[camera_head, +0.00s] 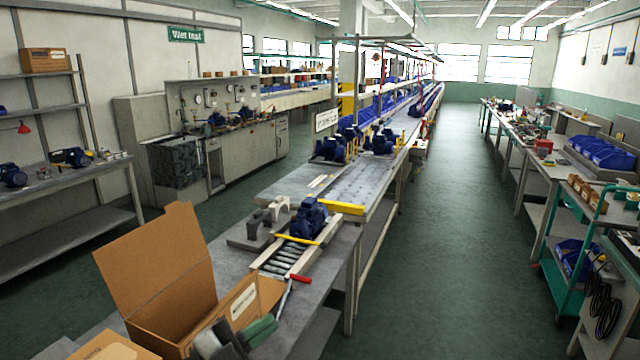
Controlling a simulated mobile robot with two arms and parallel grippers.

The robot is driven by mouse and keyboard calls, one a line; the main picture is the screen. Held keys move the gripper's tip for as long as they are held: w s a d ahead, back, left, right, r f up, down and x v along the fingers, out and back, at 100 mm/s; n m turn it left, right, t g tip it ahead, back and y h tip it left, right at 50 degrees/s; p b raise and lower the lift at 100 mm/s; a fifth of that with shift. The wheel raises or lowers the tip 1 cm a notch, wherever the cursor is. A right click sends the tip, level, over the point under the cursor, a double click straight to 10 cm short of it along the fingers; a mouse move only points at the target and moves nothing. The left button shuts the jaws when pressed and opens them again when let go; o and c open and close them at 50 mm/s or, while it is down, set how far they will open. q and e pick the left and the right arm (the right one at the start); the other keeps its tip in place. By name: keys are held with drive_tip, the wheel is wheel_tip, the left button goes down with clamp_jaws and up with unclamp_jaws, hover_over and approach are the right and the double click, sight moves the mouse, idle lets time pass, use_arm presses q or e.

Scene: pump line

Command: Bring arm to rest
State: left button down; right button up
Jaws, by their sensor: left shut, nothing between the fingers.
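My left gripper (262,328) shows at the bottom of the head view, just left of the middle. It is shut and empty, its dark and grey-green fingers pointing right. It is in front of an open cardboard box (155,262) and hides part of the box's near right side. The bench top (310,305) lies beyond the fingers. I cannot tell whether the gripper touches the box or the bench. My right gripper is not in view.
A blue pump (308,218) sits by a short roller track (285,258) on the bench, with a red-handled tool (298,279) near it. A yellow bar (340,207) lies farther back. The aisle (450,220) to the right is clear. A green cart (565,265) stands at far right.

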use_arm(q)
drive_tip(key=s+a+f+n+t+y, duration=0.2)
drive_tip(key=s+a+f+n+y, duration=0.1)
drive_tip(key=a+f+n+y, duration=0.5)
drive_tip(key=s+a+f+n+t+y, duration=0.1)
drive_tip(key=s+a+f+n+y, duration=0.2)
drive_tip(key=f+n+y, duration=0.55)
drive_tip(key=s+f+n+g, duration=0.1)
drive_tip(key=s+f+g, duration=0.25)
drive_tip(key=s, duration=0.35)
drive_tip(key=s+f+n+g+y, duration=0.1)
drive_tip(key=s+f+g, duration=0.1)
drive_tip(key=s+g, duration=0.3)
drive_tip(key=s+f+n+g, duration=0.1)
drive_tip(key=s+f+g, duration=0.15)
drive_tip(key=s, duration=0.55)
wheel_tip(320, 180, down, 26)
drive_tip(key=g+b, duration=0.2)
drive_tip(key=s+a+f, duration=0.2)
drive_tip(key=s+f, duration=0.6)
drive_tip(key=f, duration=0.1)
drive_tip(key=s+a+f+g+b, duration=0.1)
drive_tip(key=s+f, duration=0.7)
drive_tip(key=f, duration=0.2)
drive_tip(key=shift+a, duration=0.35)
drive_tip(key=shift+f+m+y, duration=0.1)
drive_tip(key=shift+m+y, duration=0.15)
